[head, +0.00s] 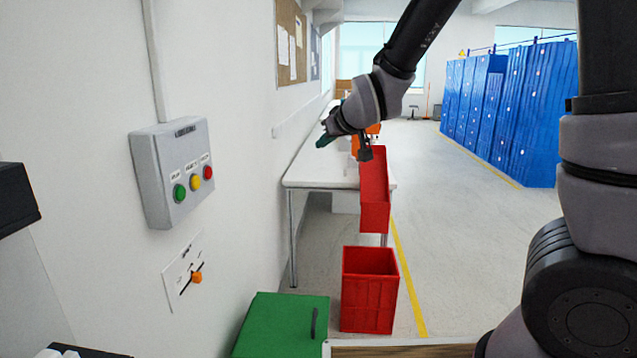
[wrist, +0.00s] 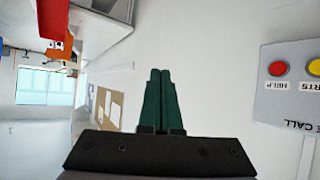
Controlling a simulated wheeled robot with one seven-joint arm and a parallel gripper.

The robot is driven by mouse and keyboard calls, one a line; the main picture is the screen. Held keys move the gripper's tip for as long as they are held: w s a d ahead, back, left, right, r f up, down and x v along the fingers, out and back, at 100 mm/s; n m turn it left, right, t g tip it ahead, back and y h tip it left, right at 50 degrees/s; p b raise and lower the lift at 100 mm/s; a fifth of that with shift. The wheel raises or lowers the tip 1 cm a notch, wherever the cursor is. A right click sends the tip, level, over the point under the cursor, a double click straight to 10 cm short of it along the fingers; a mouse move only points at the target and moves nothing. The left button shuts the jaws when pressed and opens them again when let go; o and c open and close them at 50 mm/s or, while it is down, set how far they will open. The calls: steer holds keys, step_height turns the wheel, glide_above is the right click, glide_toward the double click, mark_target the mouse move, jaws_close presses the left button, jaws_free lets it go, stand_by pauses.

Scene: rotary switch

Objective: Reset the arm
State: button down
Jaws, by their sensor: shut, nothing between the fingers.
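My gripper (head: 325,140) is held up in the air near the wall, in front of the white table in the head view. Its green fingers (wrist: 160,98) are shut together with nothing between them in the wrist view. The rotary switch (head: 197,277) has an orange knob on a white plate on the left wall, below a grey button box (head: 175,172). My gripper is well apart from the switch and the box. The box has green, yellow and red buttons, and part of it shows at the right of the wrist view (wrist: 290,85).
A white table (head: 318,172) stands along the wall. A red bin (head: 370,290) and a green box (head: 282,325) with a handle stand below. Another red bin (head: 374,195) is at the table's edge. Blue lockers (head: 520,110) line the right. The floor between is clear.

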steer(key=s+d+r+m+g+h, duration=0.1)
steer(key=s+d+r+m, duration=0.25)
steer(key=d, duration=0.55)
steer(key=s+d+r+m+h, duration=0.1)
steer(key=s+d+r+m, duration=0.1)
steer(key=s+d+r, duration=0.45)
steer(key=s+d+m+g+h, duration=0.1)
steer(key=s+d+m, duration=0.3)
steer(key=s+d, duration=0.5)
steer(key=s+f+g, duration=0.1)
steer(key=s, duration=0.2)
steer(key=shift+s+m, duration=0.25)
steer(key=shift+m, duration=0.1)
